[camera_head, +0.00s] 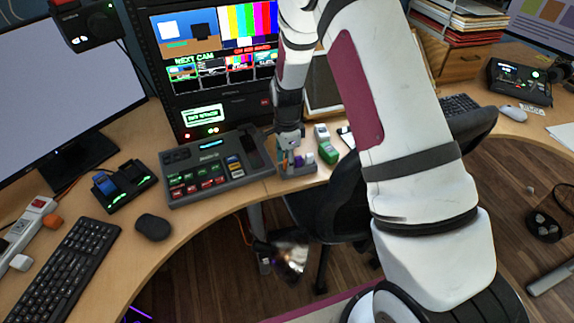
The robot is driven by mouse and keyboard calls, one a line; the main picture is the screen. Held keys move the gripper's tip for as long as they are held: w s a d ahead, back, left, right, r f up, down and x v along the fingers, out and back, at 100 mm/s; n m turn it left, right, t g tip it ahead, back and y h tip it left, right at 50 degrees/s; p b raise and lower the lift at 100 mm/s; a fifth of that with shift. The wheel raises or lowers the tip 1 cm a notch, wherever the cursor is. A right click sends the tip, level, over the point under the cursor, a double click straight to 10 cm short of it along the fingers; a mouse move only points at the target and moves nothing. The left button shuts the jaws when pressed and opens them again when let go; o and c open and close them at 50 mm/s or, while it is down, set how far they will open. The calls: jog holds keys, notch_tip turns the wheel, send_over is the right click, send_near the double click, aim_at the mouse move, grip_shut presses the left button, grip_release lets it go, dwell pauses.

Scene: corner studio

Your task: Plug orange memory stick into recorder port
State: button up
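My gripper (289,143) points down over a small grey holder (299,171) at the desk's front edge. Small coloured pieces, including a purple one (308,159), stand in or by the holder; they look like memory sticks. An orange one is too small and too hidden by my gripper to make out with certainty. I cannot tell whether the fingers are open, shut or touching a stick. A black desk unit with a lit screen (519,80) stands at the far right; it may be the recorder, but no port can be made out.
A switcher panel (209,176) lies left of my gripper, below a monitor rack (213,88). A green-and-white item (328,153) stands just right of the holder. A black chair (345,200) is close in front. A black mouse (153,227) and keyboard (65,265) lie at left.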

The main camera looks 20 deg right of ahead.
jog(key=shift+c, duration=0.6)
jog(key=c, duration=0.7)
jog(key=shift+c, duration=0.2)
jog(key=shift+r, duration=0.15)
jog(key=shift+r, duration=0.6)
notch_tip(320, 180, up, 2)
jog(key=shift+s+r, duration=0.1)
jog(key=shift+r, duration=0.05)
jog(key=s+r, duration=0.1)
jog(key=s, duration=1.4)
jog(key=shift+s, duration=0.4)
jog(key=shift+r, duration=0.1)
